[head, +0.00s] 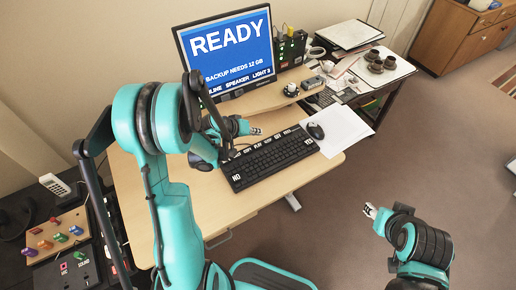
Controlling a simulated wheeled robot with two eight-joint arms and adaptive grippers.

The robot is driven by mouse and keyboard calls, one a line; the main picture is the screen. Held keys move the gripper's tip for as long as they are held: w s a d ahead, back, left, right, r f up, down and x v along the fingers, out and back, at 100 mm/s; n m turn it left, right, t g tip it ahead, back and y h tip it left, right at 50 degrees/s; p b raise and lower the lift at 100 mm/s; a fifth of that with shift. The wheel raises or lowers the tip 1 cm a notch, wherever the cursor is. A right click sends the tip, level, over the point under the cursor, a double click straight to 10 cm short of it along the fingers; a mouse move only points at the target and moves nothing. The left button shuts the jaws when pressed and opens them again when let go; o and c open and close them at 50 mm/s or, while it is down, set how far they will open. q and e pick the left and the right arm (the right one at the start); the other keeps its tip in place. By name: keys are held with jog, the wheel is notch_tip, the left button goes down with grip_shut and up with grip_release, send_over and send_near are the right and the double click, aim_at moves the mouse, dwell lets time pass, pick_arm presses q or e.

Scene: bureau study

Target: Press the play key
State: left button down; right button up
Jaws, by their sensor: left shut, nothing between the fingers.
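The black keyboard (285,155) lies on the light wood desk, with white-labelled keys along its back row. One small label there seems to read PLAY (258,146), but the lettering is hard to make out. A key marked NO (236,177) is at the near left corner. My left gripper (257,131) is shut and empty, just behind the back row in the picture, close to the PLAY label. Its height above the desk is unclear, and I see no contact. My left arm covers the area left of the keyboard. My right gripper (369,210) is over the floor, away from the desk.
A monitor (232,48) shows READY and a backup message. A mouse (315,130) and white paper (338,128) lie right of the keyboard. A wooden riser (262,99) with small devices stands behind. Cups stand on a tray (398,67) at right. A control panel (58,236) is at left.

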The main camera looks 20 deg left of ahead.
aim_at(256, 147)
pick_arm(q)
jog(key=shift+f+b, duration=1.85)
jog(key=shift+f, duration=0.8)
jog(key=shift+f+b, duration=0.45)
jog(key=shift+f, duration=0.4)
jog(key=shift+r+p, duration=0.65)
jog(key=shift+r, duration=0.25)
jog(key=shift+r, duration=0.1)
